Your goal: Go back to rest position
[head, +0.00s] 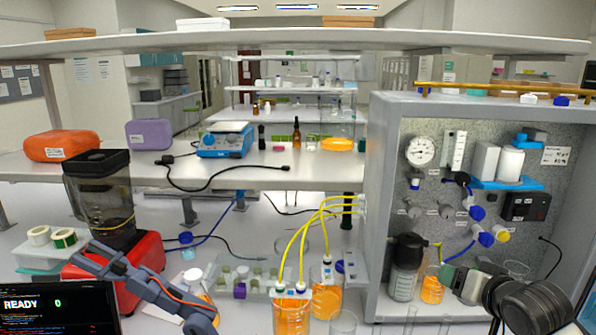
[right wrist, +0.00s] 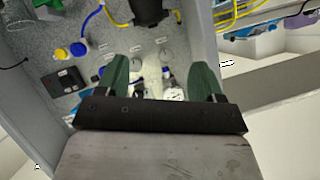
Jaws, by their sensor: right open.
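My right gripper (head: 449,276) is in front of the lower part of the grey membrane rig (head: 385,190). Its two green fingers are spread in the right wrist view (right wrist: 160,66), with nothing held between them. The rig's panel (right wrist: 65,28) shows beyond the fingers, with hoses and valves. A forearm of mine (head: 150,288) comes in from the left in the head view and runs down to the bottom edge. The left gripper's fingers do not show.
Two orange-filled beakers (head: 291,316) (head: 327,300) with yellow tubes stand front centre. A tray of vials (head: 250,277) is behind them. A red-based blender (head: 115,282) stands left. A bottle (head: 404,268) and an orange flask (head: 432,288) are close to the right gripper.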

